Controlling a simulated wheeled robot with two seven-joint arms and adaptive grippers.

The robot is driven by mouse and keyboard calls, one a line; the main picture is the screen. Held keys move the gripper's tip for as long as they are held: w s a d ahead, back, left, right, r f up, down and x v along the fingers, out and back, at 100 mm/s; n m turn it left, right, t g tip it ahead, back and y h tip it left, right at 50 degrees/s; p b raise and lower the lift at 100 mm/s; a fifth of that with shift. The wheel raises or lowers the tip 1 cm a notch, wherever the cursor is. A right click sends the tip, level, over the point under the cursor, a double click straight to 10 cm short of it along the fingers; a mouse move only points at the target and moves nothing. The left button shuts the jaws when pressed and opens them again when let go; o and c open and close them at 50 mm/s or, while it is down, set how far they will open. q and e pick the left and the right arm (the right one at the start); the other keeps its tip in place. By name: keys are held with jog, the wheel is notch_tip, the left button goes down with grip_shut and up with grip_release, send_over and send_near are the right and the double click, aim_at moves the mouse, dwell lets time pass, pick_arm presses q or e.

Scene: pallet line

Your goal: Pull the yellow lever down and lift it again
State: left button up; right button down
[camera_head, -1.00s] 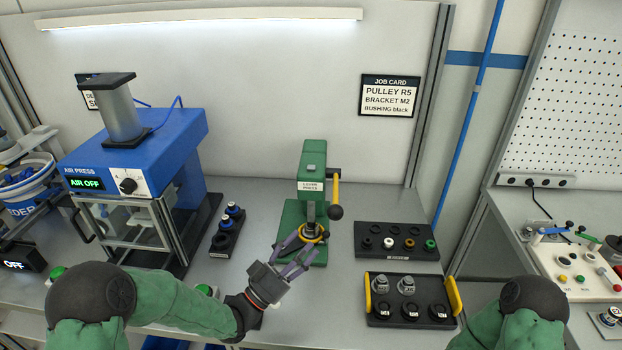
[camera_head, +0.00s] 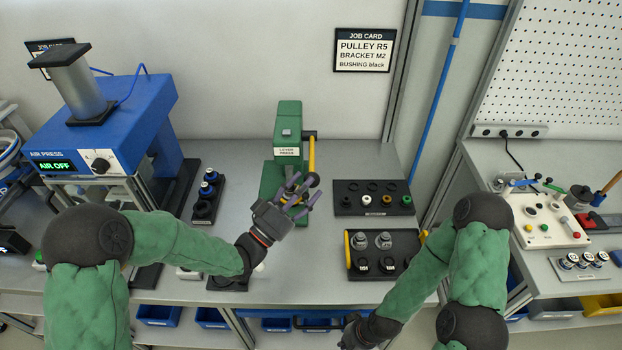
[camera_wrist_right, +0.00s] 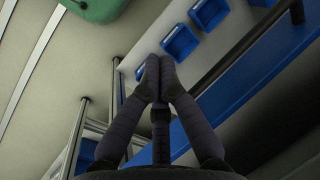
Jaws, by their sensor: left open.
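The green lever press (camera_head: 288,125) stands at the middle back of the bench. Its yellow lever (camera_head: 311,155) hangs down on the press's right side, with a dark knob (camera_head: 313,180) at its lower end. My left gripper (camera_head: 302,195) is open in front of the press, its purple-grey fingers close to the knob. In the head view I cannot tell whether they touch it. The fingers partly cover the press base. My right gripper (camera_head: 354,333) is low at the bottom edge, in front of the bench and away from the lever. In the right wrist view its fingertips (camera_wrist_right: 154,72) are together and empty.
The blue air press (camera_head: 110,125) stands at the left with a black holder (camera_head: 205,205) beside it. A black bushing tray (camera_head: 345,203) and a yellow-handled tray (camera_head: 372,268) lie right of the lever press. Blue bins (camera_head: 158,315) sit below the bench.

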pick_arm(q)
jog(key=shift+x, duration=1.3)
jog(key=shift+c, duration=0.2)
grip_shut()
jog(key=shift+r+p, duration=0.4)
jog(key=shift+p, duration=0.05)
jog(key=w+r+n+y+p, duration=0.1)
jog(key=r+p, duration=0.1)
jog(key=p, duration=0.1)
jog(key=w+r+n+y+p, duration=0.1)
jog(key=r+p, duration=0.2)
jog(key=w+r+n+g+y+p, duration=0.1)
jog(key=r+p, duration=0.1)
jog(key=shift+w+r+p, duration=0.1)
jog(key=shift+r+p, duration=0.3)
jog(key=w+r+n+g+y+p, duration=0.2)
jog(key=w+r+p, duration=0.5)
jog(key=p, duration=0.7)
jog(key=shift+w+r+n+g+y, duration=0.35)
jog(key=shift+w+n+g, duration=0.45)
jog(key=shift+w+n, duration=0.15)
jog(key=shift+a+r, duration=0.1)
